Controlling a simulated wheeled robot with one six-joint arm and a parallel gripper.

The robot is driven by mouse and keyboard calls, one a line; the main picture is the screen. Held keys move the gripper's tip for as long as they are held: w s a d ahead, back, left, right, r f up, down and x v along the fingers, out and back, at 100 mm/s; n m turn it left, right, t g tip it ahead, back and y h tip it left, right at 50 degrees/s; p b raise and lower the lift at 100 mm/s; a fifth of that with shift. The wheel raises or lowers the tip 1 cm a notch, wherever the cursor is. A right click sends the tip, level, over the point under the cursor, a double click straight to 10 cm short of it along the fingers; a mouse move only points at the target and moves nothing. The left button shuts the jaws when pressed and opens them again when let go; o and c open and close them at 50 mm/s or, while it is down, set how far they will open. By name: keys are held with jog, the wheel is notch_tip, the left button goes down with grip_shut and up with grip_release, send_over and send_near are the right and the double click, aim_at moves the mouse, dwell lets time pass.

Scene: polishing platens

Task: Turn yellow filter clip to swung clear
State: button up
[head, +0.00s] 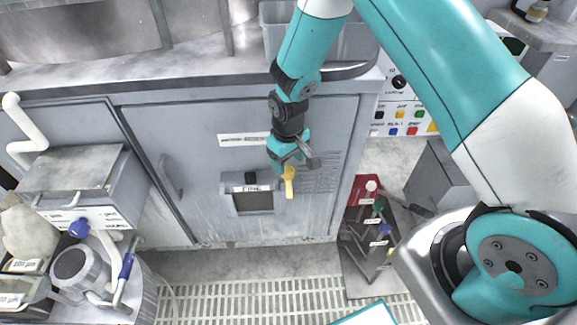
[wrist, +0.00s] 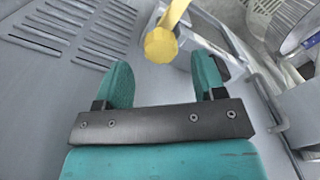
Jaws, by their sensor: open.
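The yellow filter clip (head: 289,181) is on the front of the grey cabinet door, to the right of a small dark window. It hangs about vertical in the head view, its wider end at the top. In the wrist view the yellow clip (wrist: 161,44) shows its rounded end ahead of my jaws, roughly between their lines. My gripper (head: 292,158) is just above the clip in the head view. In the wrist view my gripper (wrist: 162,78) has its two teal fingers spread apart, with nothing between them. I cannot tell whether a finger touches the clip.
The small window (head: 252,201) and a vent grille (head: 318,172) flank the clip. A door handle (head: 170,178) stands out further left. A red rack with coloured knobs (head: 366,225) stands on the floor at right. A grey machine (head: 84,185) is at left.

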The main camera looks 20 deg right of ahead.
aim_at(289, 170)
notch_tip(289, 170, up, 9)
jog(key=shift+f, duration=0.1)
dwell(0.6)
